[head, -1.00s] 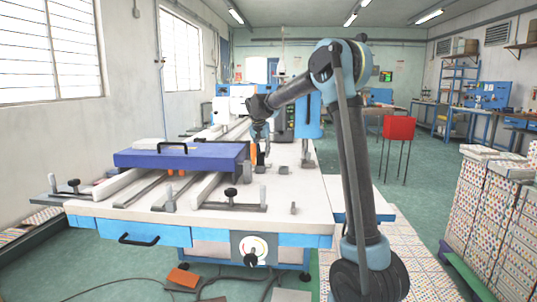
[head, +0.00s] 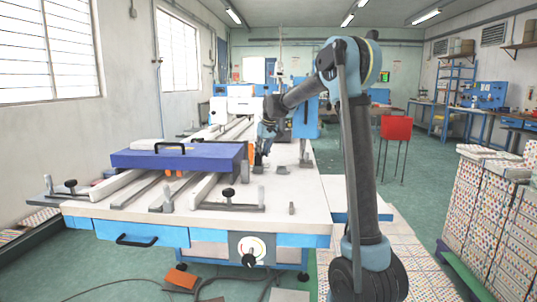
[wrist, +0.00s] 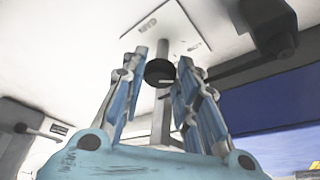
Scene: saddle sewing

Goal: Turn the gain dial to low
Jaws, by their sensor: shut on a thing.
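A black round knob (wrist: 160,72) with a white pointer line shows in the wrist view. It sits on a grey shaft in front of a pale plate (wrist: 180,22) with small dark lettering that I cannot read. My gripper (wrist: 164,58) has its blue-and-grey fingers on either side of the knob, shut on it. In the head view, my gripper (head: 263,152) is low over the white table, beyond the blue box's right end, and the knob there is hidden.
The white table (head: 290,185) carries a blue box (head: 180,158) with a black handle, long rails and small clamps (head: 230,194). A red panel on legs (head: 396,128) stands right of it. Tile stacks (head: 495,200) fill the right side.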

